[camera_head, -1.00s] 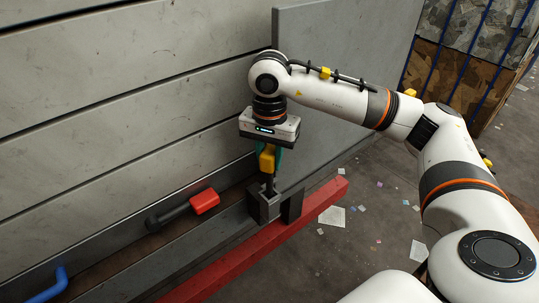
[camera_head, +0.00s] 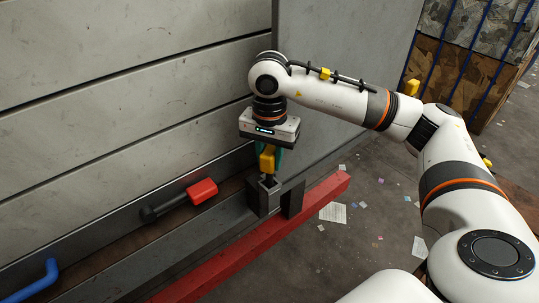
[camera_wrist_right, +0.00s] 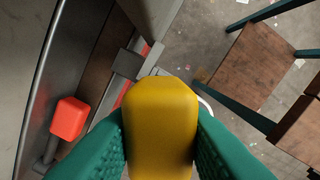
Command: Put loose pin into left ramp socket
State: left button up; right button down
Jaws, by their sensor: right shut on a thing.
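My right gripper (camera_head: 268,160) is shut on a pin with a yellow handle (camera_head: 267,157) and a dark shaft (camera_head: 269,180). The handle also fills the middle of the wrist view (camera_wrist_right: 160,120), between the green finger pads. The pin hangs roughly upright with its shaft down at the grey socket block (camera_head: 263,198) on the ramp's edge. Whether the tip is inside the socket or just over it, I cannot tell. In the wrist view the handle hides the shaft and tip. My left gripper is not in view.
A red-handled dark pin (camera_head: 201,191) lies in the trough left of the socket; it also shows in the wrist view (camera_wrist_right: 69,118). A blue bent bar (camera_head: 38,284) is at the lower left. A red beam (camera_head: 245,248) runs in front. A grey wall stands behind.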

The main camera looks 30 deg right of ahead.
aim_at(269, 150)
jog(key=shift+f+b, duration=1.85)
jog(key=shift+f, duration=0.3)
jog(key=c, duration=1)
grip_release()
jog(key=shift+r, duration=0.1)
jog(key=shift+r, duration=0.1)
jog(key=shift+r, duration=0.3)
notch_tip(269, 150, up, 7)
jog(key=shift+f+b, duration=0.1)
jog(key=shift+b, duration=0.4)
jog(key=shift+r+p, duration=0.5)
jog(key=shift+r, duration=1.75)
jog(key=shift+s+f, duration=0.1)
jog(key=shift+f, duration=0.05)
